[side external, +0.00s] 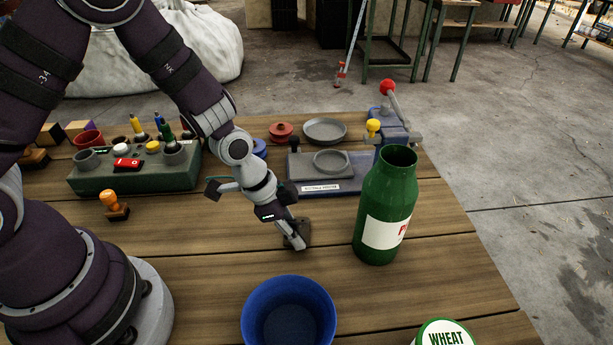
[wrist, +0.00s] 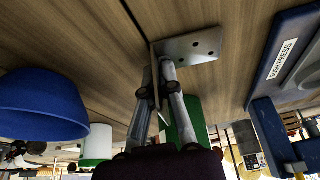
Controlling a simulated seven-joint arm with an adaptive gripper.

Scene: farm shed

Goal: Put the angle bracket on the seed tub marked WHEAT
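The angle bracket (side external: 304,228) is a dark metal piece on the wooden table, between the blue pot and the grey scale. In the wrist view its flat plate with holes (wrist: 192,46) lies against the tabletop and its other flange stands between my fingers. My gripper (side external: 296,240) points down at it; in the wrist view the fingers (wrist: 157,72) close on both faces of that flange. The tub marked WHEAT (side external: 446,334), white with a green rim, stands at the front edge of the side view, partly cut off. It appears as a white-and-green tub in the wrist view (wrist: 98,143).
A blue pot (side external: 290,316) stands left of the tub. A tall green bottle (side external: 386,205) stands right of my gripper. Bare tabletop lies between pot and bottle.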

